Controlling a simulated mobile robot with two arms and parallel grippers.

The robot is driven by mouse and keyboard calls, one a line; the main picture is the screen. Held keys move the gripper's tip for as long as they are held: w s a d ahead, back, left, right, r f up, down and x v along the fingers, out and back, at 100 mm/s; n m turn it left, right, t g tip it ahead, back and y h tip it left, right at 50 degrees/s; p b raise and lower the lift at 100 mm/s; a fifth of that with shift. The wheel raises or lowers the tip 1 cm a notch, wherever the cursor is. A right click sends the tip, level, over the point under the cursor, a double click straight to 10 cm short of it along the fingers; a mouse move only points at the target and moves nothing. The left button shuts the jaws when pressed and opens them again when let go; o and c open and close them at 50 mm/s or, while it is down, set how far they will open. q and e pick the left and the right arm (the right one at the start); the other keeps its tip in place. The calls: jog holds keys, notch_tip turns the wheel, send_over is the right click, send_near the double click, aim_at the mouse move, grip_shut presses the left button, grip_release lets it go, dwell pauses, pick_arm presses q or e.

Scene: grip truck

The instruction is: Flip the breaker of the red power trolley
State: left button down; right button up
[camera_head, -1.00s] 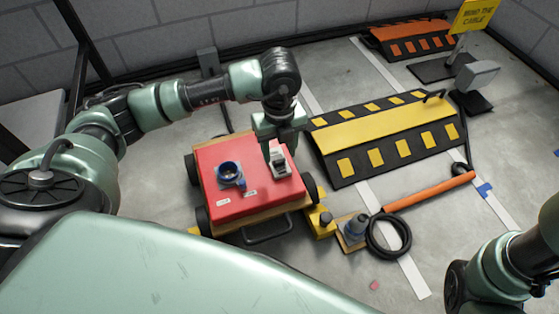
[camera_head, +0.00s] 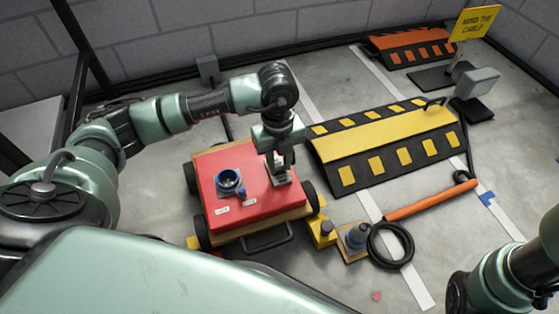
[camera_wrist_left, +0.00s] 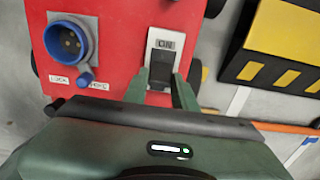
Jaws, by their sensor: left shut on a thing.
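The red power trolley (camera_head: 225,160) stands left of centre in the head view. A blue socket (camera_head: 229,180) is on its red top, also in the wrist view (camera_wrist_left: 70,40). The breaker (camera_head: 281,181) is a dark switch in a pale frame near the right edge of the top. In the wrist view the breaker (camera_wrist_left: 163,62) has an "ON" label above it. My left gripper (camera_head: 275,171) reaches down over it, its two fingers (camera_wrist_left: 164,85) on either side of the switch and shut on it. The fingers hide part of the breaker. My right gripper is out of view.
A yellow-black cable ramp (camera_head: 385,147) lies right of the trolley. Yellow chocks (camera_head: 322,232) sit by the trolley's wheels.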

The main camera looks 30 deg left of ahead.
pick_arm(q)
jog(key=g+h+p, duration=0.1)
jog(key=p, duration=0.1)
jog(key=w+a+g+h+p, duration=0.1)
jog(key=h+p, duration=0.1)
jog(key=p, duration=0.1)
jog(key=shift+a+r+g, duration=0.15)
jog(key=shift+r+g, duration=0.15)
jog(key=shift+r, duration=0.05)
jog(key=shift+w+a+f+g+h+p, duration=0.1)
jog(key=shift+w+a+g+h+p, duration=0.1)
jog(key=shift+g+h+p, duration=0.1)
jog(key=shift+w+a+f+g+h, duration=0.1)
jog(key=shift+w+f+g+h, duration=0.05)
jog(key=shift+g+h, duration=0.15)
jog(key=shift+w+a+f+g+h+b, duration=0.25)
jog(key=shift+w+f+g+h+b, duration=0.15)
jog(key=shift+g+h, duration=0.25)
jog(key=h+b, duration=0.1)
jog(key=b, duration=0.1)
jog(key=g+h+b, duration=0.1)
jog(key=b, duration=0.1)
jog(key=shift+w+a+f, duration=0.2)
jog(key=shift+a+f, duration=0.15)
jog(key=shift+a, duration=0.05)
jog(key=shift+w+a+r+g+h+b, duration=0.15)
jog(key=shift+g+h+b, duration=0.2)
jog(key=shift+g+b, duration=0.5)
jog(key=c, duration=1.1)
grip_release()
